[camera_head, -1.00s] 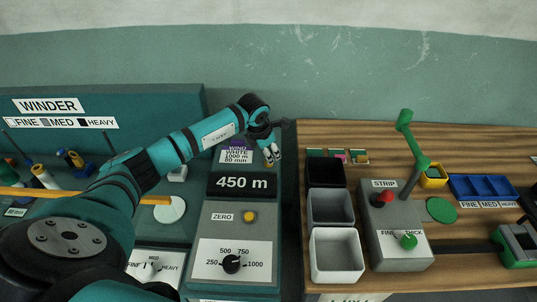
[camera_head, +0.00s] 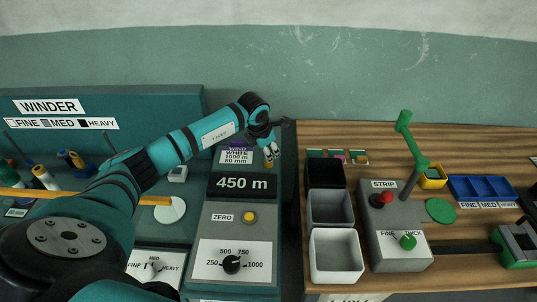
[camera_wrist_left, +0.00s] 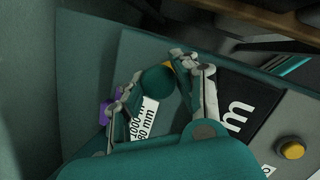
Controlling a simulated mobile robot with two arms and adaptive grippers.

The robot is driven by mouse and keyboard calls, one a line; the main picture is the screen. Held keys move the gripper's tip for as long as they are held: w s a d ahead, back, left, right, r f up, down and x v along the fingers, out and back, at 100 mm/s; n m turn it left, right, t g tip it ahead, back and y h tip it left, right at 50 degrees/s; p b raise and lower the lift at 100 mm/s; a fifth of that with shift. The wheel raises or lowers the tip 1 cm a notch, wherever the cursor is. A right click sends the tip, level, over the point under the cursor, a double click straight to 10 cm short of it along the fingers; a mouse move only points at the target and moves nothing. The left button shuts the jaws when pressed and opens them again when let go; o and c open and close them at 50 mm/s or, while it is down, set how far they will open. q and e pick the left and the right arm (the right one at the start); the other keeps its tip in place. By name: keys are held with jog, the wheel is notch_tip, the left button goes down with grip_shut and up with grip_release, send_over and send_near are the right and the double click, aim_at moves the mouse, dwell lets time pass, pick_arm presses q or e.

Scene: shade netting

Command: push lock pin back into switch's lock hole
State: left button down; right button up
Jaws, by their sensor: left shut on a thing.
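My left gripper (camera_head: 269,156) is over the back right part of the winder console, beside the white spool label (camera_head: 236,156). In the left wrist view its two fingers (camera_wrist_left: 158,72) are on either side of a round teal piece (camera_wrist_left: 157,80), and the gripper is shut on it. A small yellow bit (camera_wrist_left: 168,66) shows by the right fingertip. A purple piece (camera_wrist_left: 105,109) shows beside the left finger. I cannot tell which of these is the lock pin. The switch's lock hole cannot be made out. My right gripper is not in view.
The 450 m display (camera_head: 241,184) and the yellow zero button (camera_head: 249,216) are in front of the left gripper. A gap separates the console from the wooden bench on the right. Bins (camera_head: 331,208) and a strip box (camera_head: 384,221) stand on that bench.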

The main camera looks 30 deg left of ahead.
pick_arm(q)
jog(key=shift+r, duration=0.45)
jog(key=shift+r+p, duration=1.15)
jog(key=shift+r, duration=0.7)
jog(key=shift+r+p, duration=1.2)
jog(key=shift+r, duration=0.8)
